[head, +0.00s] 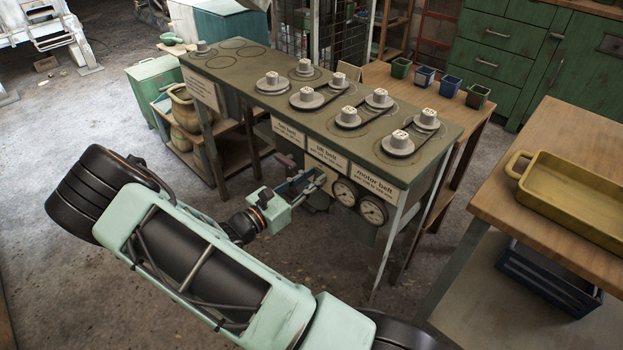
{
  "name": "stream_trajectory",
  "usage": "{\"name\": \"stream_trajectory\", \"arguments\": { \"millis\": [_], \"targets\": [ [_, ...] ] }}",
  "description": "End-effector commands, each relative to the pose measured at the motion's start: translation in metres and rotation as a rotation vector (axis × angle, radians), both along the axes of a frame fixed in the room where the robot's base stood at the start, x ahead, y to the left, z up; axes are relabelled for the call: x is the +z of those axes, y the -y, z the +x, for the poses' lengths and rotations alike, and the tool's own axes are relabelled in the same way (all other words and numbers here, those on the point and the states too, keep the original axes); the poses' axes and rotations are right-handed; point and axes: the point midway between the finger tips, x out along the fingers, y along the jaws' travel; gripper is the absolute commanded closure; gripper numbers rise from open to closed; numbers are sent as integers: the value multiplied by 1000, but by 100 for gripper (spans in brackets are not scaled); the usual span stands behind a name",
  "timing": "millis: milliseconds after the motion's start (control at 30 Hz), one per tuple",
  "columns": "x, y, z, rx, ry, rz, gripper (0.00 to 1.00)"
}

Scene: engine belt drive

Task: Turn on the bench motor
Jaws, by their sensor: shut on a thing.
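The green-topped bench (330,118) stands in the middle of the head view, with several grey pulleys such as the one at its right end (397,147) on its top. My gripper (318,178) is at the bench's front, below the sign panels and left of the dials. It is shut on a small part there, mostly hidden by the fingers, so I cannot tell its exact shape. A dull reddish handle-like part (287,161) shows just behind and left of the gripper. The motor itself is not clearly visible.
Two round dials (372,210) sit on the bench front under the motor belt sign (376,186). A wooden table with a yellow tray (575,197) stands at right. Small coloured pots (424,76) stand behind the bench. The floor at left is open.

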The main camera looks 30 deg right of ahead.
Motion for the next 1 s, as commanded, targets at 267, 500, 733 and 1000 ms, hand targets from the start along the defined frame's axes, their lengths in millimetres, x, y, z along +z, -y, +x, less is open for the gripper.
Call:
{"name": "stream_trajectory", "arguments": {
  "millis": [267, 500, 733, 1000],
  "targets": [
    [-9, -1, -1, 1, 54, -157, 100],
    [-10, -2, -1, 1, 92, -255, 100],
    [-9, -2, -1, 0, 96, -265, 100],
    [-9, -2, -1, 0, 96, -264, 63]
  ]
}}
